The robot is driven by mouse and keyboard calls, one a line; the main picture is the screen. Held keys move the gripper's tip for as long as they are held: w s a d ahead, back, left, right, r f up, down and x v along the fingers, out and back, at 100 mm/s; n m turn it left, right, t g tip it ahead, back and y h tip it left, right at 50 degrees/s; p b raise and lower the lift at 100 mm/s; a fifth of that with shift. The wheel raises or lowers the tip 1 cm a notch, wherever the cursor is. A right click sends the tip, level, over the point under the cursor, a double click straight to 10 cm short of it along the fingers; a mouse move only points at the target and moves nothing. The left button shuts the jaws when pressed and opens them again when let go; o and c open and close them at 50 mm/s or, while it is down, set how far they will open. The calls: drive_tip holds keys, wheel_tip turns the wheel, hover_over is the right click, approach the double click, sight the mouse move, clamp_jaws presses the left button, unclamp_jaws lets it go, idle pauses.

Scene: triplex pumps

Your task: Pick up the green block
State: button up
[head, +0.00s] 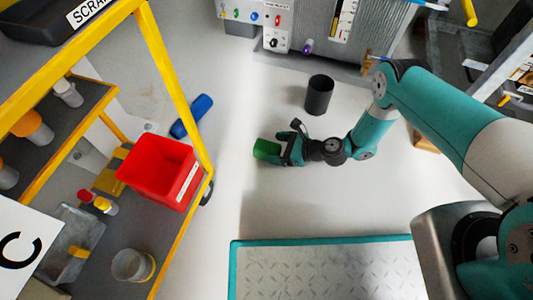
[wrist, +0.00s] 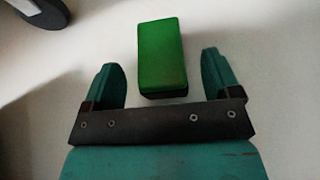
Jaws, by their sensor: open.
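A green block (head: 266,148) lies on the pale floor in the middle of the head view. In the wrist view the green block (wrist: 161,55) sits ahead of and between the two fingers, with its near end about level with the fingertips. My gripper (head: 284,150) is close to the block's right side in the head view. In the wrist view my gripper (wrist: 162,75) is open, with a finger on each side and a gap between each finger and the block. Nothing is held.
A dark cylinder (head: 319,95) stands on the floor behind my gripper. A teal-edged platform (head: 325,270) is at the front.

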drive_tip(key=shift+b+x, duration=0.4)
drive_tip(key=shift+x, duration=0.85)
drive_tip(key=c, duration=1.3)
drive_tip(key=shift+o, duration=0.2)
